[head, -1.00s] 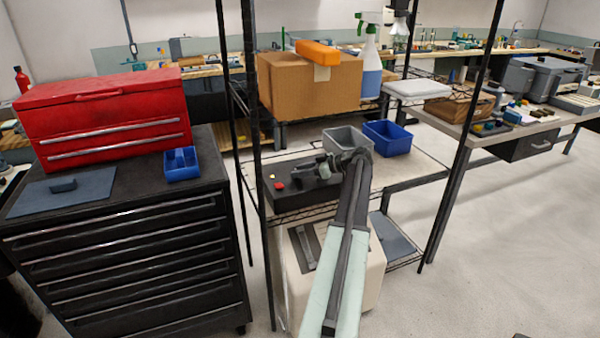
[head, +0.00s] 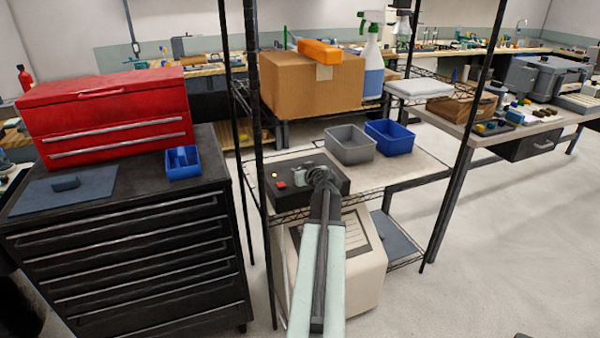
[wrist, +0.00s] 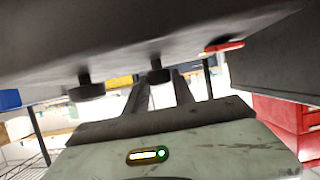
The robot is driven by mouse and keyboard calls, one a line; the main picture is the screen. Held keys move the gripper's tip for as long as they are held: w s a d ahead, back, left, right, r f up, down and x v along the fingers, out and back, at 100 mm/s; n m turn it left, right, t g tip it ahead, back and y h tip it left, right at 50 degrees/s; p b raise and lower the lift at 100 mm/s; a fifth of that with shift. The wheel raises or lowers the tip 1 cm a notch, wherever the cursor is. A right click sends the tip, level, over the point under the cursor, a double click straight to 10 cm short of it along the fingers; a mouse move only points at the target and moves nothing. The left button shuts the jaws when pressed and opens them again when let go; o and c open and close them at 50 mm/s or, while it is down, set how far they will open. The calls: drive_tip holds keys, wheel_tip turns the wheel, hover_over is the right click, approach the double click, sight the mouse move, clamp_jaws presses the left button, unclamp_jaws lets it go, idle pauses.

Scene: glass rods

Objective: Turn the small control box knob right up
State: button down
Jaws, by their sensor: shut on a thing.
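The small control box (head: 283,203) is a low black box on the wire shelf's upper board, with a red button (head: 281,185) and a small yellow one on top. My gripper (head: 301,173) is low over the box's top, right of the red button, and shut. The knob is hidden by my gripper in the head view, and I cannot read its angle. In the wrist view, a dark surface fills the top, with two short dark round pieces under it that I cannot name for sure. A red piece (wrist: 224,47) shows beside them.
A grey bin (head: 350,145) and a blue bin (head: 390,138) stand right behind the box. Black shelf posts rise left and right of my arm. A cardboard box (head: 305,85) is behind. A black drawer cabinet (head: 120,270) with a red toolbox (head: 105,112) is on the left.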

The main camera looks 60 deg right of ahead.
drive_tip(key=m+g+h, duration=0.2)
drive_tip(key=m+g, duration=0.1)
drive_tip(key=m+g+h, duration=0.1)
drive_tip(key=m, duration=0.1)
drive_tip(key=shift+w+a+g+h, duration=0.35)
drive_tip(key=shift+w+g+h, duration=0.05)
drive_tip(key=shift+w+m+g+h, duration=0.15)
drive_tip(key=shift+m+g+h, duration=0.45)
drive_tip(key=shift+m+g, duration=0.8)
drive_tip(key=shift+m, duration=0.3)
drive_tip(key=shift+a, duration=0.1)
drive_tip(key=c, duration=1.1)
unclamp_jaws()
drive_tip(key=shift+g, duration=0.3)
drive_tip(key=shift+o, duration=0.2)
